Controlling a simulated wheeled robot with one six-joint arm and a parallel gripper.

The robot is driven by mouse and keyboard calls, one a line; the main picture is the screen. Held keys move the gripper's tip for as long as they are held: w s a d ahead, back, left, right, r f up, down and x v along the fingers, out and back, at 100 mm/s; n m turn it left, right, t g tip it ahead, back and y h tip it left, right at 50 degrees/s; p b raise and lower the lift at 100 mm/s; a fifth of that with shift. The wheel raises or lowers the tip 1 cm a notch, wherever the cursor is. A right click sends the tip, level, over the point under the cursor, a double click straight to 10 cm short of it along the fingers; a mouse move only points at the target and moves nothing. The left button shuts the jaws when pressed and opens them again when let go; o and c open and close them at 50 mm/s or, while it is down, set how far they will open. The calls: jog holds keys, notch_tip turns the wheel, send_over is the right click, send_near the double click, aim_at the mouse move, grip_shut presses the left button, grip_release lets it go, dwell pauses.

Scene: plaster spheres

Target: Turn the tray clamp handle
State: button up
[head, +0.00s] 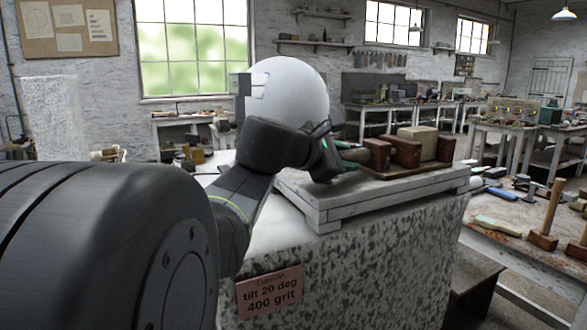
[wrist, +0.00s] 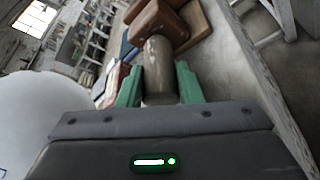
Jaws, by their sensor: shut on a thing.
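The tray (head: 395,192) is a pale slatted board on top of a speckled stone block. Brown wooden clamp blocks (head: 406,153) stand on it with a paler tan block (head: 438,147) between or behind them. The clamp handle (wrist: 158,56) is a grey-brown cylinder running into a brown block (wrist: 158,22) in the wrist view. My gripper (wrist: 159,84) is shut on this handle, with one green finger on each side. In the head view my gripper (head: 350,157) is at the tray's left end, and my arm hides part of that end.
A large white plaster sphere (head: 295,90) stands just behind my wrist. The speckled stone block (head: 370,260) bears a pink sign (head: 269,292) reading "tilt 20 deg 400 grit". A bench with mallets (head: 543,238) and tools is at the right.

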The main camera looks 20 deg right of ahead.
dwell(0.4)
jog(key=o, duration=1)
jog(key=v, duration=1.3)
jog(key=shift+s+a+r, duration=0.15)
jog(key=shift+s+a, duration=0.1)
jog(key=shift+a, duration=0.1)
